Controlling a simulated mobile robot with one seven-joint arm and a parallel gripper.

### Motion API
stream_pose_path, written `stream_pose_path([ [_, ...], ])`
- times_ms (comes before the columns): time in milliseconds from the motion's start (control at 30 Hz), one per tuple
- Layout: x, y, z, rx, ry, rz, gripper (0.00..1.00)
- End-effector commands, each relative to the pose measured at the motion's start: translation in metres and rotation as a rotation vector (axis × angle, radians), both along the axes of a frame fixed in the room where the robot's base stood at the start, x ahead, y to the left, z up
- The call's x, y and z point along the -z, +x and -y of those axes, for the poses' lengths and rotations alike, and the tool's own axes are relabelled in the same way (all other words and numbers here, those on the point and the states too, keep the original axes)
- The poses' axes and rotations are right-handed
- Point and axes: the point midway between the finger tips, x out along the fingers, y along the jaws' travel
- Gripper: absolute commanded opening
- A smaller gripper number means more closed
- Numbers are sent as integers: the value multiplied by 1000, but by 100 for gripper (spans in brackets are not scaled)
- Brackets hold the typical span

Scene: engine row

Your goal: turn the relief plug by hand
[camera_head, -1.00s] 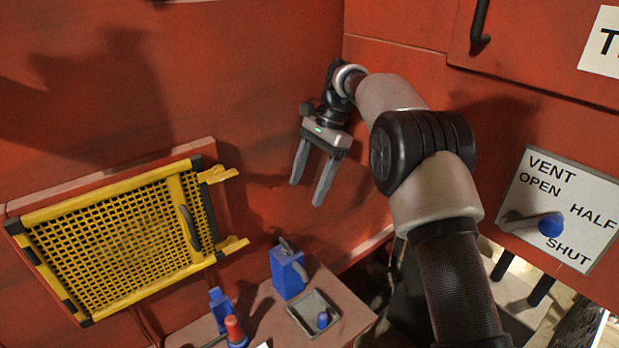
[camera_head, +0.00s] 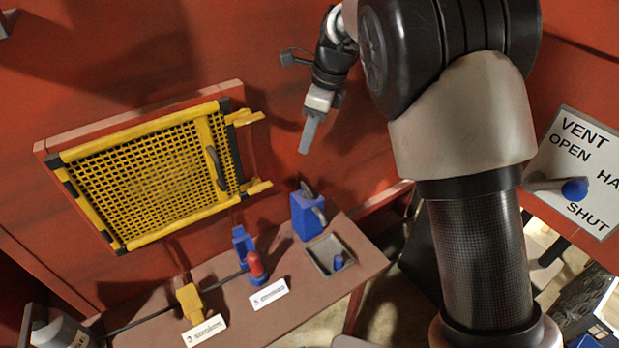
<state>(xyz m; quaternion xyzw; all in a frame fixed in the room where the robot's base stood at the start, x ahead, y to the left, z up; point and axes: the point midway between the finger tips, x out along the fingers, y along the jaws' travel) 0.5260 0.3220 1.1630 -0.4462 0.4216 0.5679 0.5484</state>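No part is readably marked as the relief plug. On the bench (camera_head: 350,275), a small blue knob-like piece (camera_head: 338,262) sits in a shallow grey tray (camera_head: 322,243). A red-topped piece with a blue base (camera_head: 256,267) stands to its left, beside a blue block (camera_head: 243,243). A blue box-like can with a handle (camera_head: 306,216) stands behind the tray. My gripper (camera_head: 304,150) hangs above the blue can, apart from everything, pointing down. It is seen edge-on, so its finger gap is hidden. Nothing shows between the fingers.
A yellow mesh guard (camera_head: 140,185) with a handle is on the red wall at left. A vent panel (camera_head: 590,165) with a blue-knobbed lever is at right, beyond my arm.

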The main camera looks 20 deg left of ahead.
Motion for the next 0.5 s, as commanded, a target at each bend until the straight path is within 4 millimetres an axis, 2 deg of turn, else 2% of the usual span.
stream_pose_path([
  [33, -8, -14, 2, 134, 10, 15, 24],
  [100, -11, -25, 11, 331, 37, 33, 24],
  [233, -11, -40, 31, 618, 95, 44, 24],
  [333, -10, -47, 42, 747, 127, 43, 24],
  [500, -2, -48, 46, 815, 143, 42, 24],
])
